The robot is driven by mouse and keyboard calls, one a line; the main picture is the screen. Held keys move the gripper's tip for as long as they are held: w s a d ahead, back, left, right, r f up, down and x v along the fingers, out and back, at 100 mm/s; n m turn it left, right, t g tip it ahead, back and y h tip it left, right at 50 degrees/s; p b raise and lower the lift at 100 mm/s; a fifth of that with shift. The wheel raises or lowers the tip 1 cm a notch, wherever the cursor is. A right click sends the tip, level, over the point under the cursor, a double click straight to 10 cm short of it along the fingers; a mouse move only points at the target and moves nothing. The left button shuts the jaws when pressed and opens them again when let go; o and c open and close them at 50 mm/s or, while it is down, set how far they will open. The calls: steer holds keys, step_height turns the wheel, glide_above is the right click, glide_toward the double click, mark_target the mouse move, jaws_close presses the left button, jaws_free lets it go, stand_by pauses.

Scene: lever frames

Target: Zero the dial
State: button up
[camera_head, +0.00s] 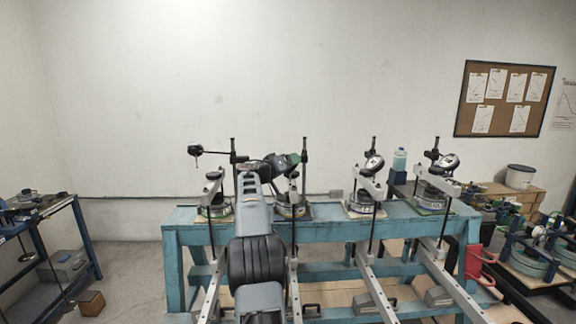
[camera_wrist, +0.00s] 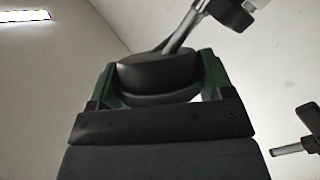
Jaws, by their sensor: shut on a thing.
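My gripper (camera_head: 291,161) is at the second lever frame from the left, above the blue bench. In the wrist view its two green fingers (camera_wrist: 164,72) are shut on the sides of a dark round dial gauge (camera_wrist: 157,68). A grey rod (camera_wrist: 181,31) runs from behind the dial up to a dark clamp. The dial's face and needle are hidden, so its reading cannot be told. Other dials sit on the left frame (camera_head: 195,150), the third frame (camera_head: 374,163) and the right frame (camera_head: 449,160).
The blue bench (camera_head: 330,230) carries the lever frames, with long metal beams reaching toward me. Upright posts stand close beside my gripper. A bottle (camera_head: 399,160) stands behind the right frames. A side table (camera_head: 40,212) is at the left, and a cluttered bench is at the right.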

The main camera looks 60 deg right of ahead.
steer(key=shift+w+f+m+g+b, duration=0.1)
steer(key=shift+f+m+g+b, duration=0.15)
steer(key=shift+m+g+b, duration=0.3)
steer(key=shift+r+m+g, duration=0.3)
steer(key=shift+m+g, duration=0.85)
steer(key=o, duration=0.9)
steer(key=shift+o, duration=0.2)
steer(key=shift+a+f+b, duration=0.1)
steer(key=shift+b, duration=0.25)
steer(key=shift+a+f, duration=0.1)
steer(key=shift+a, duration=0.1)
steer(key=b+v, duration=0.7)
steer(key=v, duration=0.6)
